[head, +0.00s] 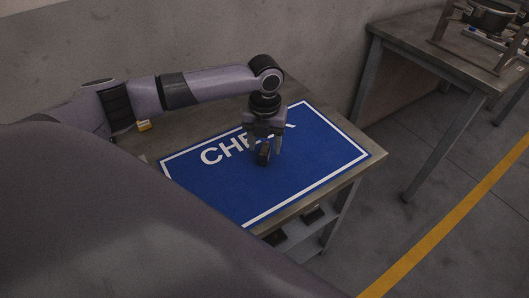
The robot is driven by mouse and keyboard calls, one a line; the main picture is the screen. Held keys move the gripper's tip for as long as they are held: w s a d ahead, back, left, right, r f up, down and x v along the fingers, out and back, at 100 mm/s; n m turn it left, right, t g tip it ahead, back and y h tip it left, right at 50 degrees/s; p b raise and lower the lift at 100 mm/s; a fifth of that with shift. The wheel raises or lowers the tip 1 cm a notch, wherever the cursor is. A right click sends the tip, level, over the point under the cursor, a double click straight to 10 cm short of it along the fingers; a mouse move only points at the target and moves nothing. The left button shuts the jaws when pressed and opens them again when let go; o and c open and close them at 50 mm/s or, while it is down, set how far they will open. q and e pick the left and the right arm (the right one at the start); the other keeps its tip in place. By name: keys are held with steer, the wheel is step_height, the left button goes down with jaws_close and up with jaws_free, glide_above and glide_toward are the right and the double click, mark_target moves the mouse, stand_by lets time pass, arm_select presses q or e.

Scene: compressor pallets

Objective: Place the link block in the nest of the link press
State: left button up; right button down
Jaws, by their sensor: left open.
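My left gripper (266,146) points down over the blue mat (320,160) with white lettering. It is open, with a finger on each side of a small dark block (263,154), which may be the link block. I cannot tell whether the fingers touch the block. The gripper hides part of the lettering, which begins "CHE". My right gripper is not in view. I do not see anything I can name as the link press or its nest.
The mat lies on a metal table (362,168) with a lower shelf (305,232). A small yellow item (143,126) is at the table's back left. Another table (430,62) at the upper right bears a frame and a dark pot (490,15). A yellow line (450,210) crosses the open floor.

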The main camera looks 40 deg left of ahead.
mark_target(265, 146)
arm_select(q)
steer(key=shift+f, duration=0.35)
jaws_close()
steer(key=shift+w, duration=0.1)
steer(key=shift+r, duration=0.15)
step_height(265, 146, up, 20)
stand_by(0.4)
